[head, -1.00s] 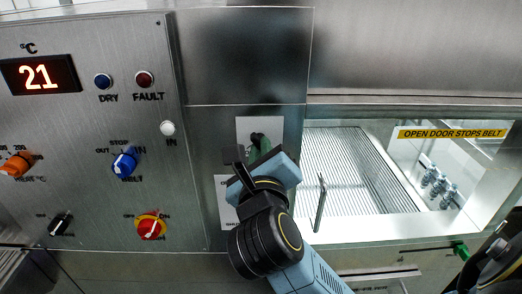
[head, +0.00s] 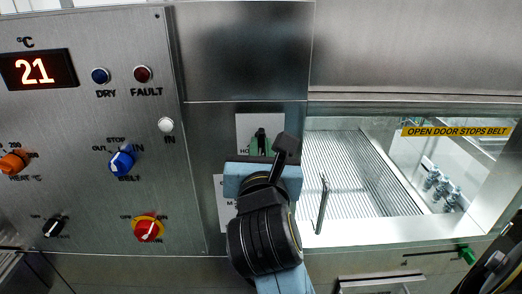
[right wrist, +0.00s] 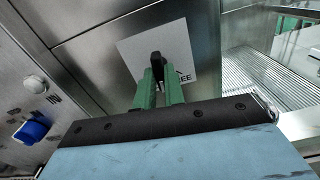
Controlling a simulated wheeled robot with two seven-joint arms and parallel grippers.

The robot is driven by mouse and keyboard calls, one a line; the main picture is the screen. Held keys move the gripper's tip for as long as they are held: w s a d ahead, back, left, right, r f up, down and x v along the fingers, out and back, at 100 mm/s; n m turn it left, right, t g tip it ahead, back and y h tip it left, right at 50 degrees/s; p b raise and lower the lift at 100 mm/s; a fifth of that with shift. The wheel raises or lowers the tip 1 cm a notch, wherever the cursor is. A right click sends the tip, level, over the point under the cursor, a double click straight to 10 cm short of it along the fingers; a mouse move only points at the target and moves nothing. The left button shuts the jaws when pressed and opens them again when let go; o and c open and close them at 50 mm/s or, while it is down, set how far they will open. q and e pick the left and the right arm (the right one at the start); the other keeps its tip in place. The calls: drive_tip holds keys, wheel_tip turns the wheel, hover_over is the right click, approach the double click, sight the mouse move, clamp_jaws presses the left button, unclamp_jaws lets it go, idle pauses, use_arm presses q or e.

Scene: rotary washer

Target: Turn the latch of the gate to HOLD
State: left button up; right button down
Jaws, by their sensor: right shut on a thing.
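The latch is a small black knob (head: 261,136) on a white label plate (head: 245,124) left of the glass door. It stands about upright. In the head view "HO" shows at the plate's lower left; in the right wrist view "EE" shows to the right of the latch (right wrist: 157,60). My right gripper (head: 262,147) reaches it from below, and its green fingers (right wrist: 159,84) are shut on the latch, one on each side. The wrist hides the lower part of the plate and the rest of its lettering. My left gripper is not in view.
A control panel with a blue belt knob (head: 122,162), a red-yellow switch (head: 148,229) and a white button (head: 166,125) lies to the left. A door with a vertical handle (head: 322,204) stands close on the right. Bottles (head: 441,188) sit behind glass.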

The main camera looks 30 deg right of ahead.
drive_tip(key=m, duration=0.4)
drive_tip(key=shift+m, duration=0.3)
drive_tip(key=shift+r+m, duration=0.1)
drive_tip(key=shift+m, duration=1.7)
drive_tip(key=c, duration=1.5)
unclamp_jaws()
wheel_tip(320, 180, up, 10)
drive_tip(key=p, duration=1)
